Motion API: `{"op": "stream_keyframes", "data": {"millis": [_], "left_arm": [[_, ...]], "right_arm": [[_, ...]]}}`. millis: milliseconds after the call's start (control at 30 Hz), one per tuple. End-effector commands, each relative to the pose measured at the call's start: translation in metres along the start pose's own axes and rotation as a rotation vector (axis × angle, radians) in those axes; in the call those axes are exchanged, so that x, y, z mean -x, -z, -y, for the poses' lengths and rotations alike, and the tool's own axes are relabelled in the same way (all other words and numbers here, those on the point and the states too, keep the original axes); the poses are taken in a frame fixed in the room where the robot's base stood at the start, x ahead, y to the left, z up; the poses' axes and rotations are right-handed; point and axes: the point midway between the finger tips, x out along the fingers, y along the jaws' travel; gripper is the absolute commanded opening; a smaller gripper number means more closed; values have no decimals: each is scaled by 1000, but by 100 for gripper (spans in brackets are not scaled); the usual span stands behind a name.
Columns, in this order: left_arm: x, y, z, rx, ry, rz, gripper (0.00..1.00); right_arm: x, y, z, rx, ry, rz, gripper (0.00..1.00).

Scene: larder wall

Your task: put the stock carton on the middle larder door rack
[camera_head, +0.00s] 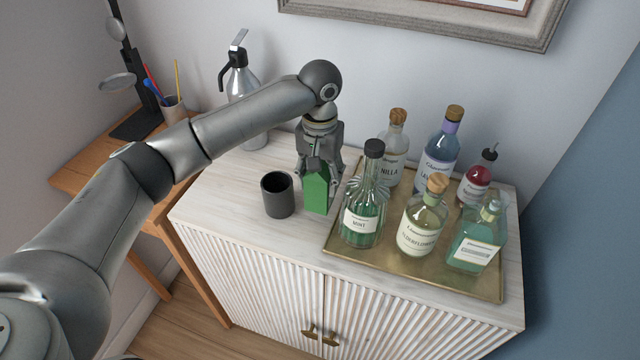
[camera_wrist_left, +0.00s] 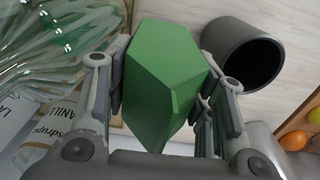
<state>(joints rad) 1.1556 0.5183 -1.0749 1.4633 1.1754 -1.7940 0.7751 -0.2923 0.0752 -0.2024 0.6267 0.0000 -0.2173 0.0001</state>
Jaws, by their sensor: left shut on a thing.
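The stock carton (camera_head: 316,194) is a green box with a peaked top. It stands upright on the white cabinet top, between a dark cup and a brass tray. My left gripper (camera_head: 319,164) comes down on it from above and is shut on its upper part. In the left wrist view the carton (camera_wrist_left: 160,80) sits between the two fingers of the left gripper (camera_wrist_left: 160,95). Whether its base touches the cabinet top cannot be told for certain. The middle larder door rack is not in view. My right gripper is not in view.
The dark cup (camera_head: 277,194) stands close left of the carton. The brass tray (camera_head: 415,272) with several bottles, including the mint bottle (camera_head: 364,205), is close on the right. A soda siphon (camera_head: 243,85) stands behind. The cabinet top's front left (camera_head: 215,205) is clear.

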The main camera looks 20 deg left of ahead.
Motion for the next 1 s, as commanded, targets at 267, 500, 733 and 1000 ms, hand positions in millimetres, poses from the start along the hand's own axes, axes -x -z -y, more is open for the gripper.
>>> {"op": "stream_keyframes", "data": {"millis": [267, 500, 733, 1000], "left_arm": [[-28, 6, 2, 0, 2, 0, 8], [-37, 6, 2, 0, 0, -3, 8], [-40, 6, 2, 1, 1, -1, 52], [-40, 6, 2, 1, 1, -1, 59]], "right_arm": [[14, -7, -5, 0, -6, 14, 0], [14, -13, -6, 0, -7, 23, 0], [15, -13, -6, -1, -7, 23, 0], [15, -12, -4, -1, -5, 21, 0]]}}
